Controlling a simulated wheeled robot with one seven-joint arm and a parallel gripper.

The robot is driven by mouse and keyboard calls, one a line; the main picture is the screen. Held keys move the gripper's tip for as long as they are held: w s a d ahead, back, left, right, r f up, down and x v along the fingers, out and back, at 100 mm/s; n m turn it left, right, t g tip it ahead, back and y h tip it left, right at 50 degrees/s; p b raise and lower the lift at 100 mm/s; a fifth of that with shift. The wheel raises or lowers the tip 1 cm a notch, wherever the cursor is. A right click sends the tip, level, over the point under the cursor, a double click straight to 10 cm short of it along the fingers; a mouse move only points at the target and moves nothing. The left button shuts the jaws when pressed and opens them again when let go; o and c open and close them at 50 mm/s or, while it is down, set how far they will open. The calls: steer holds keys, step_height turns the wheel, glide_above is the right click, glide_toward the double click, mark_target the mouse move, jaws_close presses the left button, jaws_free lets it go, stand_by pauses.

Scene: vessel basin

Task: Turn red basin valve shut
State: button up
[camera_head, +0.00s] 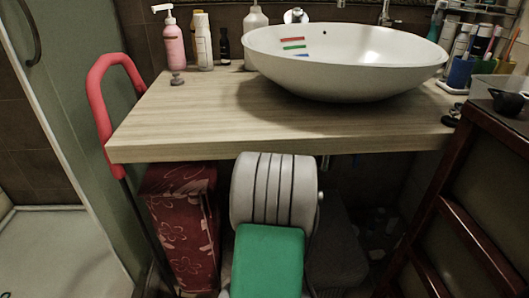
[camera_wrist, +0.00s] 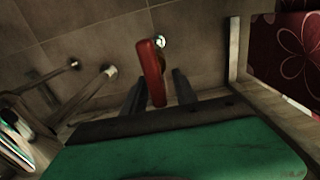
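The red valve handle (camera_wrist: 151,70) shows in the wrist view as a long red lever, fixed by a bright metal fitting to the tiled wall. My gripper (camera_wrist: 160,76) is open, with one dark finger on each side of the handle's lower part. The left finger looks very close to the handle, and a gap shows at the right finger. I cannot tell whether either touches it. In the head view the valve and my fingers are hidden under the counter behind my grey and green arm. The white basin (camera_head: 345,85) stands on the counter.
The wooden counter (camera_head: 215,120) lies above my arm. A dark red floral box (camera_head: 182,235) stands below it at left, also in the wrist view (camera_wrist: 295,60). Pipes (camera_wrist: 92,92) come from the wall left of the valve. A dark wooden rack (camera_head: 470,205) stands at right.

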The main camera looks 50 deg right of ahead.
jaws_close()
steer(key=shift+m, duration=0.3)
stand_by(0.4)
steer(key=m, duration=0.3)
steer(key=shift+s+d+f+m, duration=0.1)
steer(key=shift+s+d+m, duration=0.2)
steer(key=shift+s, duration=0.05)
steer(key=m+p, duration=0.1)
steer(key=m, duration=0.3)
steer(key=s+f+m+p, duration=0.1)
steer(key=m, duration=0.4)
steer(key=d+f+m+p, duration=0.1)
steer(key=m, duration=0.3)
steer(key=shift+s+f+m, duration=0.15)
steer(key=shift+f+m, duration=0.1)
steer(key=shift+m, duration=0.05)
